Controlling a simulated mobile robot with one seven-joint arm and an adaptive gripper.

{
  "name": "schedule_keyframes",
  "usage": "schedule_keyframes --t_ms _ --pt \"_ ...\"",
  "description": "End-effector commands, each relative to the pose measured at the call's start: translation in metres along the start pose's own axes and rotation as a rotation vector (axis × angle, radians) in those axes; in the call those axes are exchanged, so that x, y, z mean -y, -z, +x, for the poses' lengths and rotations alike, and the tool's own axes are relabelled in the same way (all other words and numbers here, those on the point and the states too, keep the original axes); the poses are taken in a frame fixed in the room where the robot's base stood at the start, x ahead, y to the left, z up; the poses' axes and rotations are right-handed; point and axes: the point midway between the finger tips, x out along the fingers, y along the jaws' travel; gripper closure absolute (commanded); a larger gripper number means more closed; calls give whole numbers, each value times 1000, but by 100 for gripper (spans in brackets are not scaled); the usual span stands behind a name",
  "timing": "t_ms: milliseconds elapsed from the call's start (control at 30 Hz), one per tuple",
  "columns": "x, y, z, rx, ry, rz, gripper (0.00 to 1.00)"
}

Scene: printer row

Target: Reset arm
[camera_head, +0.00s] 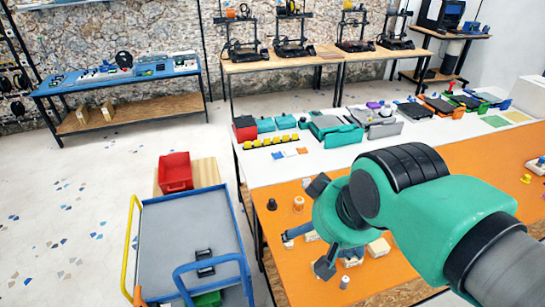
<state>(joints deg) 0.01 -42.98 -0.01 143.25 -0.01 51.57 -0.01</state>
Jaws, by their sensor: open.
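My green and black arm comes in from the lower right and reaches over the orange table top (290,277). My gripper (305,252) points down and to the left above the orange surface, near its left edge. Its dark fingers are spread apart, and no object shows held between them. Pale blocks (378,247) lie on the orange top beside and beneath the gripper, partly hidden by it. My arm hides much of the middle of the table.
A grey cart (190,235) with blue and yellow handles stands left of the table. A red bin (175,172) is behind it. The white table section (285,170) holds several coloured boxes. Printers (292,45) stand along the back. Floor at left is open.

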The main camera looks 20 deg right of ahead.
Motion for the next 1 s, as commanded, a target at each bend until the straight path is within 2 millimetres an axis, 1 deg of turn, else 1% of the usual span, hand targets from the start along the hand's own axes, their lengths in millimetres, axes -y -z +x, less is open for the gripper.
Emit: schedule_keyframes --t_ms 300,500,633,1000 --pt "0 -20 37 1 0 0 8" --pt "0 -29 55 0 0 0 8" --pt "0 -31 58 0 0 0 8" --pt "0 -30 57 0 0 0 8"
